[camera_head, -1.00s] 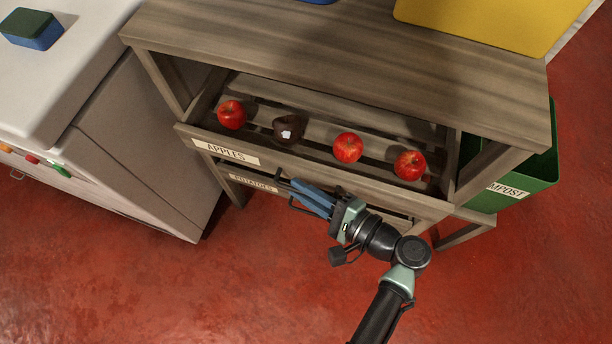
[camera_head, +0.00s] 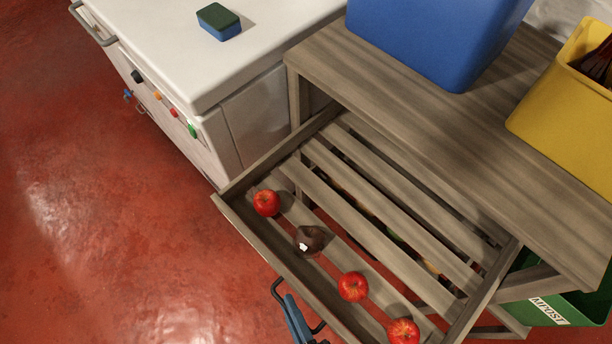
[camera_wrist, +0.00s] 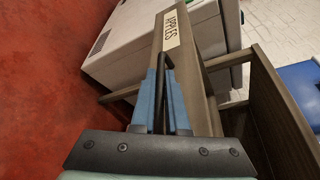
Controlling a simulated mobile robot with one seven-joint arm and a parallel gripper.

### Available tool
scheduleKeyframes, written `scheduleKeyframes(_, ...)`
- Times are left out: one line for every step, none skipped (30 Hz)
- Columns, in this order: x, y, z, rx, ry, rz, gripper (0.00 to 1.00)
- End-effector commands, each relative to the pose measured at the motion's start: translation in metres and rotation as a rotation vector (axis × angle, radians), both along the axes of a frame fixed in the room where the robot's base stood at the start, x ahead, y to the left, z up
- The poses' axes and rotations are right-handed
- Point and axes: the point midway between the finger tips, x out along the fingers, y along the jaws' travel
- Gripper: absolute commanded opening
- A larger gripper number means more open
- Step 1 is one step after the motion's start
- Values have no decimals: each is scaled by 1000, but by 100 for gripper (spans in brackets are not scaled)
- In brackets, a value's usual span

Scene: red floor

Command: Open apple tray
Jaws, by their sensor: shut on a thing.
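The apple tray (camera_head: 256,229) is a slatted wooden drawer, pulled far out of the wooden stand. Three red apples, one of them at its left end (camera_head: 266,203), and a dark brown rotten-looking one (camera_head: 309,240) lie along its front. The APPLES label (camera_wrist: 171,29) shows on the tray's front in the wrist view. My gripper (camera_head: 291,306) is in front of the tray, at the bottom edge of the head view. In the wrist view its blue fingers (camera_wrist: 165,92) are shut on the tray's black handle (camera_wrist: 163,66).
A white cabinet (camera_head: 235,70) with coloured knobs stands left of the stand, with a green-and-blue sponge (camera_head: 219,22) on top. A blue bin (camera_head: 430,40) and a yellow bin (camera_head: 565,110) stand on the stand. A green compost bin (camera_head: 560,308) is at right. Red floor (camera_head: 100,230) is open at left.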

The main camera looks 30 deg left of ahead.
Motion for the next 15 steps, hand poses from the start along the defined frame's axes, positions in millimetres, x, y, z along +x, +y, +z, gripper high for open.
scheduleKeyframes(-5, 1, 1, 1, 2, 0, 0)
scheduleKeyframes(-7, 2, 1, 1, 1, 0, 0)
scheduleKeyframes(-9, 3, 1, 1, 1, 0, 0)
scheduleKeyframes(-11, 3, 1, 1, 1, 0, 0)
scheduleKeyframes(-12, 4, 0, 1, 1, 0, 0)
scheduleKeyframes(-13, 4, 0, 1, 1, 0, 0)
scheduleKeyframes(-14, 4, 0, 1, 1, 0, 0)
scheduleKeyframes(-14, 4, 0, 1, 1, 0, 0)
scheduleKeyframes(-14, 4, 0, 1, 1, 0, 0)
scheduleKeyframes(-15, 4, 0, 1, 1, 0, 0)
scheduleKeyframes(-15, 4, 0, 1, 1, 0, 0)
scheduleKeyframes(-15, 4, 0, 1, 1, 0, 0)
scheduleKeyframes(-15, 4, 0, 1, 1, 0, 0)
scheduleKeyframes(-15, 4, 0, 1, 1, 0, 0)
scheduleKeyframes(-15, 4, 0, 0, 1, 0, 0)
